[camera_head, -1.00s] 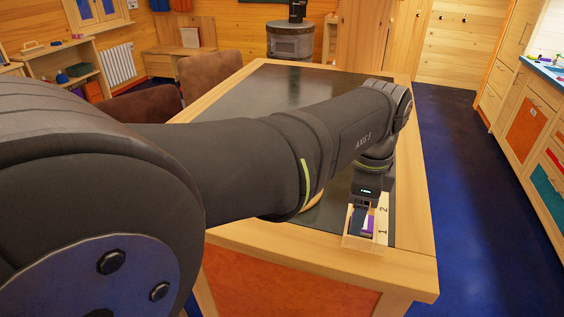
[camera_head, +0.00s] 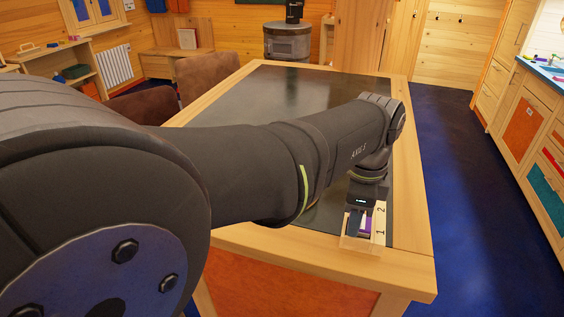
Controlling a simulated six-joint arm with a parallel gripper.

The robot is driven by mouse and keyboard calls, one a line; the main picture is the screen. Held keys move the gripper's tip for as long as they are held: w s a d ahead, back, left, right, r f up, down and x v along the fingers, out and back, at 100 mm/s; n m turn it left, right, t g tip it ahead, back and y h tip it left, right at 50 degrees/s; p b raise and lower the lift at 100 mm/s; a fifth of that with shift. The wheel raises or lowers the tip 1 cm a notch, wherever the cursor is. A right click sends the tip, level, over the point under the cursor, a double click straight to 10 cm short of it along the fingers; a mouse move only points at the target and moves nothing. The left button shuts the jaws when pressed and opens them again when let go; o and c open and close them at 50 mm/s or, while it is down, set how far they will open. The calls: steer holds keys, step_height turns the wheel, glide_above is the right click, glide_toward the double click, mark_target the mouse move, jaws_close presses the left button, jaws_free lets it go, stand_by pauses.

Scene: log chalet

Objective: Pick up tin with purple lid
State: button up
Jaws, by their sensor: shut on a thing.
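My gripper (camera_head: 357,222) points down at the near right part of the table, over a small light wooden tray (camera_head: 378,236) marked 1 and 2. A purple thing (camera_head: 366,224), which looks like the tin's lid, shows beside the dark finger, at the compartment marked 1. The gripper is shut on it. The body of the tin is hidden by the gripper and the tray, so I cannot tell whether it is clear of the tray floor.
The table (camera_head: 290,90) has a dark top with a wooden border, and its far part is bare. Brown chairs (camera_head: 208,78) stand along its left side. A counter with drawers (camera_head: 535,125) stands at the right across the blue floor. My arm hides the table's left middle.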

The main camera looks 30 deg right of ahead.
steer(key=r, duration=0.4)
steer(key=shift+s+r, duration=0.2)
steer(key=s+r, duration=0.6)
steer(key=s, duration=0.4)
steer(key=w+a+f+m, duration=0.1)
steer(key=w+a+m, duration=0.2)
steer(key=w+m, duration=0.5)
steer(key=w+a+m, duration=0.3)
steer(key=w+m, duration=0.1)
steer(key=w, duration=0.7)
steer(key=w+a+f+m, duration=0.1)
steer(key=w+a+m, duration=0.2)
steer(key=w+m, duration=0.5)
steer(key=f, duration=0.2)
steer(key=w+f+n, duration=0.1)
steer(key=f, duration=0.2)
steer(key=f+n, duration=0.1)
steer(key=f, duration=0.1)
steer(key=shift+w+f, duration=0.25)
steer(key=shift+w, duration=0.05)
